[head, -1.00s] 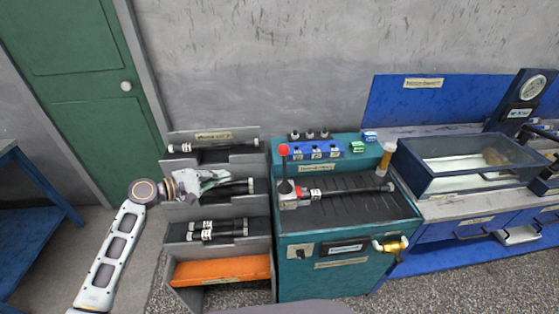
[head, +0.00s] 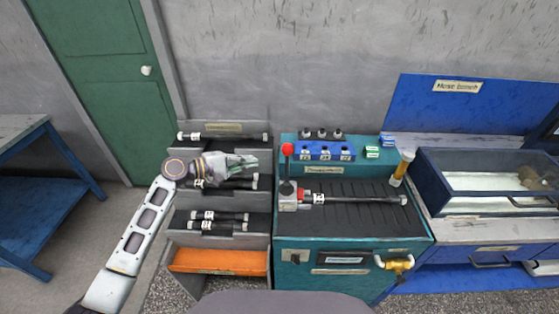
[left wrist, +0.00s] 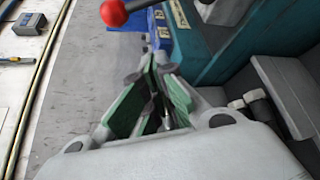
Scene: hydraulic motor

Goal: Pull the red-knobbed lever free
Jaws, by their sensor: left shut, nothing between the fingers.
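The red-knobbed lever (head: 287,168) stands upright on a grey block at the left of the teal bench's dark ribbed top. A black cylinder with a red collar (head: 340,199) lies on that top, its left end at the block. My left gripper (head: 250,161) is over the grey rack, left of the lever and apart from it. Its green-padded fingers (left wrist: 157,100) are shut with nothing between them. In the left wrist view the lever's red knob (left wrist: 115,11) shows beyond the fingertips. My right gripper is not in view.
The grey stepped rack (head: 255,239) holds several black cylinders and an orange tray (head: 218,261). A yellow-capped cylinder (head: 402,167) and a glass-sided tank (head: 480,203) stand to the right. A blue table (head: 45,195) is at the left.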

